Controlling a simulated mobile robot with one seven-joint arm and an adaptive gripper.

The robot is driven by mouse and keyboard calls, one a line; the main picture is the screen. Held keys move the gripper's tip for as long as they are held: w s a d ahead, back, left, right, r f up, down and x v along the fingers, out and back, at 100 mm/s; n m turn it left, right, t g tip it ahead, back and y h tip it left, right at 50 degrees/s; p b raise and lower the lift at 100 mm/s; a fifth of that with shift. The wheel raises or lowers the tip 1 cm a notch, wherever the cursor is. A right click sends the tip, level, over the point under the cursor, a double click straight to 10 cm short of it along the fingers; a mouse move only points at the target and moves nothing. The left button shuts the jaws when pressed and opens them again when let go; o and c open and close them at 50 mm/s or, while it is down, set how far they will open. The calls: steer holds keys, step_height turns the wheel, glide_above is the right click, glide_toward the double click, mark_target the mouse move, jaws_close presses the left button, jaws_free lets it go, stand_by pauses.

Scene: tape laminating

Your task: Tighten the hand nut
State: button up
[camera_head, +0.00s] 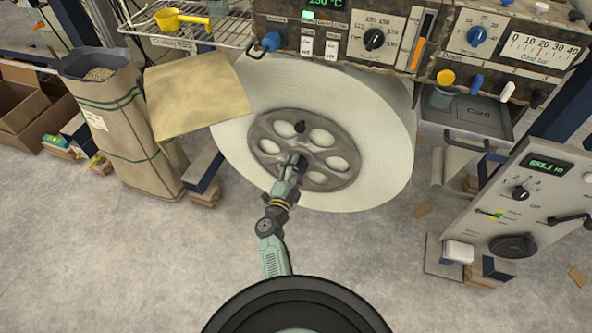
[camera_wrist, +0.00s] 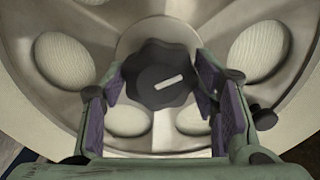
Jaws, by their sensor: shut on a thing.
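The hand nut (camera_wrist: 158,76) is a black lobed knob with a white bar mark on its face, at the centre of a grey metal hub (camera_head: 265,148) with round holes. My gripper (camera_wrist: 163,90) has its purple-padded fingers on either side of the nut and is shut on it. In the head view my gripper (camera_head: 298,161) reaches up to the middle of the hub and hides much of what it holds. The hub is set against a large white tape roll (camera_head: 385,140). A dark knob (camera_head: 300,127) shows just above my gripper on the hub.
A tan sheet (camera_head: 195,97) lies to the left of the roll, by a tall paper sack (camera_head: 105,110). A control panel with dials (camera_head: 375,40) is above the roll. A second control box (camera_head: 535,200) stands at right. The floor (camera_head: 130,265) in front is mostly clear.

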steer(key=m+b, duration=0.1)
steer(key=m, duration=0.4)
steer(key=shift+m+b, duration=0.3)
steer(key=shift+b, duration=0.05)
steer(key=m+b, duration=0.1)
steer(key=m, duration=0.4)
steer(key=shift+r+b, duration=0.1)
steer(key=shift+b, duration=0.2)
steer(key=o, duration=1.2)
steer(key=shift+c, duration=0.2)
steer(key=shift+s, duration=0.1)
steer(key=v, duration=0.7)
steer(key=shift+s, duration=0.15)
